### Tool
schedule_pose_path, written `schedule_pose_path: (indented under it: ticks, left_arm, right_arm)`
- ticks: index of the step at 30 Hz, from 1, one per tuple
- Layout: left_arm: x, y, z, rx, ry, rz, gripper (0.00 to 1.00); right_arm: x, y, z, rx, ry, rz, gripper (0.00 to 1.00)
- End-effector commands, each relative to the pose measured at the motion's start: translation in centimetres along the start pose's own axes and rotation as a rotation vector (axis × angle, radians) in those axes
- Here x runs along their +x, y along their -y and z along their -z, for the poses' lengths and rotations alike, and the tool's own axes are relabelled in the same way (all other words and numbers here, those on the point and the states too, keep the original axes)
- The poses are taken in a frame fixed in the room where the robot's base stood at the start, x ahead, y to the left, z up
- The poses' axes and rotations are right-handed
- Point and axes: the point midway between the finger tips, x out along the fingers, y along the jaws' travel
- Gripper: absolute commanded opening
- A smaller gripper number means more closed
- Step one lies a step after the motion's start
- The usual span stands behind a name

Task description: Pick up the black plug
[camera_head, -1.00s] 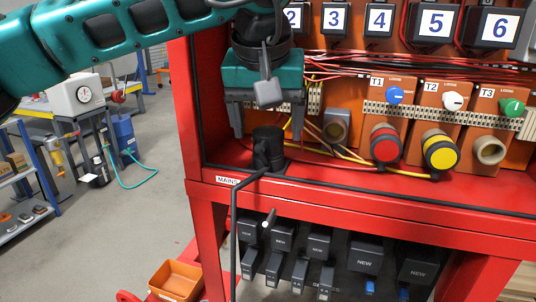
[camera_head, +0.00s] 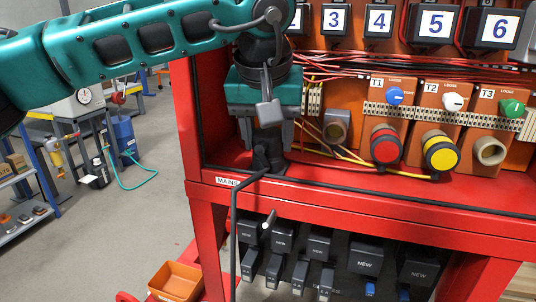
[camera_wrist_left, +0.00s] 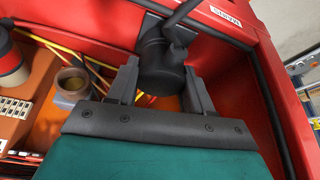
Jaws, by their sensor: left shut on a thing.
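The black plug (camera_head: 267,153) stands at the left end of the red panel's shelf, above the MAINS label, with a black cable running from it down over the front edge. My left gripper (camera_head: 266,138) comes down from above, its two grey fingers on either side of the plug and shut on it. In the left wrist view the plug (camera_wrist_left: 160,62) sits between the fingers of my left gripper (camera_wrist_left: 160,85). The plug still appears to be at its place on the shelf. My right gripper is not in view.
Red and yellow wires run behind. Black boxes (camera_head: 366,258) fill the lower shelf. An orange bin (camera_head: 175,280) stands at lower left.

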Motion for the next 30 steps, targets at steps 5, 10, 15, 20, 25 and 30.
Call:
schedule_pose_path:
  ticks: [5,10,15,20,25,30]
  left_arm:
    - [-0.1,0.0,0.0,0.000,-0.001,-0.001,0.14]
    - [-0.2,0.0,0.1,0.000,-0.002,-0.001,0.14]
    - [-1.4,0.0,0.7,-0.002,-0.006,-0.001,0.14]
    - [-4.0,0.0,1.7,-0.003,-0.006,-0.002,0.14]
    - [-8.6,-0.1,3.6,-0.003,-0.006,-0.002,0.14]
    - [-13.2,-0.1,5.4,-0.002,-0.004,-0.001,0.14]
  right_arm:
    - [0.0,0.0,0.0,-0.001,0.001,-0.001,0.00]
    - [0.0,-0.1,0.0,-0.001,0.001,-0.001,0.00]
    - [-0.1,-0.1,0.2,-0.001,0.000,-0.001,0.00]
    - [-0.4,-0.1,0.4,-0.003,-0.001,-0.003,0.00]
    - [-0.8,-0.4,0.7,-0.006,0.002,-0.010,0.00]
    - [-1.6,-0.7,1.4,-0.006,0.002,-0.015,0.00]
